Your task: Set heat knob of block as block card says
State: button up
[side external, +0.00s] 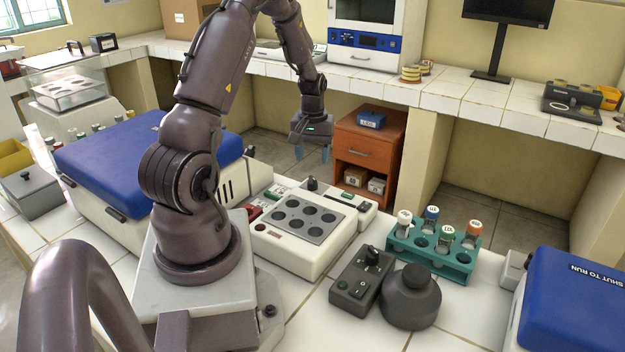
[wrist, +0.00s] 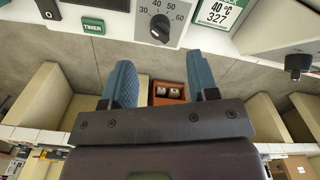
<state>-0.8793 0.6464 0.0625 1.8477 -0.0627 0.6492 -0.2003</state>
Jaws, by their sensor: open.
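The heat block (side external: 262,240) is a cream unit with a grey plate of several round wells, standing right of my arm's base. A dark heat knob (wrist: 160,28) shows in the wrist view, on a pale dial marked 30, 40, 50 and 60; I cannot tell clearly where its pointer stands. A knob (side external: 312,184) stands up at the block's back edge. The card (wrist: 220,12) beside the dial reads 40 °C and 327. My gripper (side external: 312,153) is open and empty, above and behind the block. Its blue fingers (wrist: 162,82) are apart, clear of the knob.
A TIMER label (wrist: 92,26) is left of the dial. Another knob (wrist: 297,63) is at the right. A teal tube rack (side external: 432,250), a dark control box (side external: 355,285) and a round dark vessel (side external: 411,297) stand right of the block. A blue-lidded unit (side external: 575,300) is farther right.

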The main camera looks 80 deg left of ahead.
aim_at(312, 177)
notch_tip(312, 177, down, 8)
jog(key=shift+r, duration=0.15)
jog(key=c, duration=0.9)
jog(key=shift+m, duration=0.4)
jog(key=m, duration=0.3)
jog(key=shift+m, duration=2)
